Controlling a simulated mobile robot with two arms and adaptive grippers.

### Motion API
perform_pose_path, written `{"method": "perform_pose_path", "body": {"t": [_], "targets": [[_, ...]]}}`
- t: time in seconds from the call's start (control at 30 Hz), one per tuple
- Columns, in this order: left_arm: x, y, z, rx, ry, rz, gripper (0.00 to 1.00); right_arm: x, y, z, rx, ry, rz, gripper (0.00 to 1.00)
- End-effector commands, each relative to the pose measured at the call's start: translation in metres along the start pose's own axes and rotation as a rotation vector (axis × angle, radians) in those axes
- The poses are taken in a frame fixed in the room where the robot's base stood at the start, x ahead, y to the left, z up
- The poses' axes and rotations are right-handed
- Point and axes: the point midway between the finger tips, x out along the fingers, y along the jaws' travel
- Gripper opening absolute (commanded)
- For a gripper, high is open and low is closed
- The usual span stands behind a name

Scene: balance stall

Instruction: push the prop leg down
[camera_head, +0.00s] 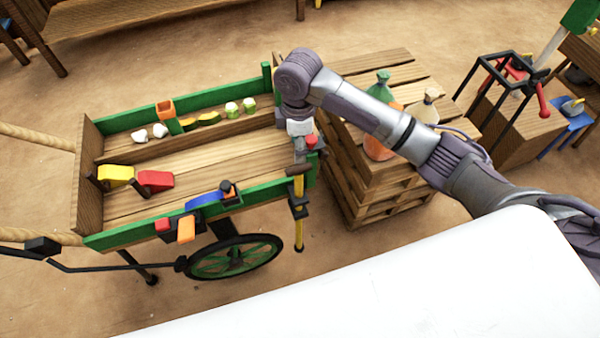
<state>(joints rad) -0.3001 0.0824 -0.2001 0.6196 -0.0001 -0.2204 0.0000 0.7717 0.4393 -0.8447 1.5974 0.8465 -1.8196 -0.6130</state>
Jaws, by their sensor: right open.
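The prop leg (299,215) is a yellow upright bar in black brackets at the right end of the green and wooden cart (220,144). Its lower end hangs near the ground, and I cannot tell whether it touches. A dark brown crosspiece (296,170) sits at its top. My right gripper (303,160) points down just above that crosspiece, with its fingers open. The fingers are small and partly hidden, so I cannot tell whether they touch it. My left gripper is not in view.
The cart carries yellow and red blocks (154,180) and several pale green pieces. A green wheel (236,258) is on its near side. Stacked pallets (390,185) with sacks stand right of the cart, under my right arm. A white surface (400,290) fills the foreground.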

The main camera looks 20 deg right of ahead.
Motion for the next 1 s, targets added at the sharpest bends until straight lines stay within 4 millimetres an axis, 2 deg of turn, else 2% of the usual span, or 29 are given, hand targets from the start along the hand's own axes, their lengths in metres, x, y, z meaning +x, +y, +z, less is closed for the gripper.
{"method": "perform_pose_path", "body": {"t": [0.1, 0.23, 0.5, 0.7, 0.83, 1.0], "targets": [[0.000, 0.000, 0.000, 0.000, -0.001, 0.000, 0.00, 0.004, 0.002, 0.002, -0.005, -0.009, -0.005, 0.52], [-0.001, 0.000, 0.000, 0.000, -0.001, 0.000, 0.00, 0.022, 0.001, 0.002, -0.006, -0.008, -0.007, 0.52], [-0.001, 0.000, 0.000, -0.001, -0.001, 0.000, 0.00, 0.080, 0.001, 0.003, -0.004, -0.009, -0.007, 0.52], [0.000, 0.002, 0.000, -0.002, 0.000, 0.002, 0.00, 0.116, 0.001, 0.002, -0.005, -0.008, -0.005, 0.52], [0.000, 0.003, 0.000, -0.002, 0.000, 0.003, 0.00, 0.129, 0.002, 0.003, -0.004, -0.007, -0.004, 0.52], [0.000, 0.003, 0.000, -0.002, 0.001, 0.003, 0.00, 0.136, 0.002, 0.003, -0.005, -0.006, -0.002, 0.52]]}}
